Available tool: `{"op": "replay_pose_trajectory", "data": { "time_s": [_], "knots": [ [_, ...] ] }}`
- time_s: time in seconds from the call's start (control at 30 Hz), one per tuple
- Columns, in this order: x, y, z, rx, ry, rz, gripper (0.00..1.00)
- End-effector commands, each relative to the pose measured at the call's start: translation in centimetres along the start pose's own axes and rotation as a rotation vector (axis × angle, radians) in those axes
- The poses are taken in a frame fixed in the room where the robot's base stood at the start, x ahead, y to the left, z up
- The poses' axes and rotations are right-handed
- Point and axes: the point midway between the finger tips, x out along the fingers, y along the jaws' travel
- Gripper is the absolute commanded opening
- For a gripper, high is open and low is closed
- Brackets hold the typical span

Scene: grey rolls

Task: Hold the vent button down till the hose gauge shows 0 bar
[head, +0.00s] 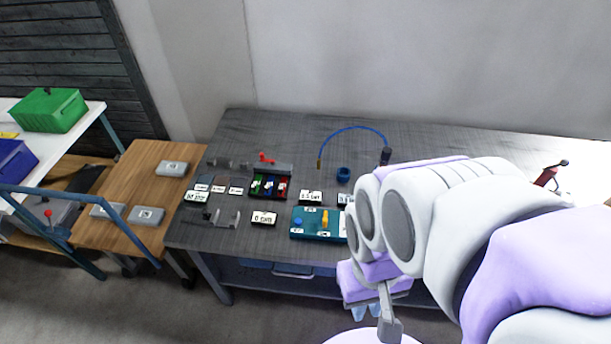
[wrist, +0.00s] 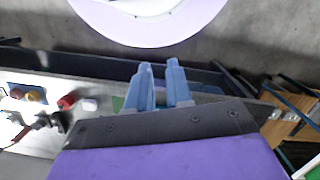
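A teal panel (head: 308,234) lies near the front of the dark workbench in the head view. It bears a round blue knob or button (head: 298,221) and a yellow upright part (head: 325,217); I cannot tell which control is the vent button. A small display (head: 311,197) behind the panel reads about 3.5, its unit too small to be sure. A blue hose (head: 352,128) arches above the bench. My gripper (head: 367,312) hangs in front of the bench, right of and apart from the panel. Its blue fingers (wrist: 160,88) are parted and empty in the wrist view.
Another display (head: 264,218) reads 0, perhaps rpm. A blue cup (head: 343,174) and a tray of coloured parts (head: 268,186) stand on the bench. A wooden table (head: 150,180) and a white table with a green box (head: 48,109) stand left. My arm hides the bench's right part.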

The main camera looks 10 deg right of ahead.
Motion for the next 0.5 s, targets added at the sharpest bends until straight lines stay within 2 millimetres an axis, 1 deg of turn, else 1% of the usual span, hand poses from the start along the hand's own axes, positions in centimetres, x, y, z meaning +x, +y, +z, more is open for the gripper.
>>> {"op": "replay_pose_trajectory", "data": {
  "time_s": [0.03,0.2,0.5],
  "knots": [
    [0.0,0.0,0.0,0.0,0.0,0.0,0.15],
    [0.0,0.0,0.0,0.0,0.0,0.0,0.0],
    [0.0,0.0,0.0,0.0,0.0,0.0,0.0]
  ]
}}
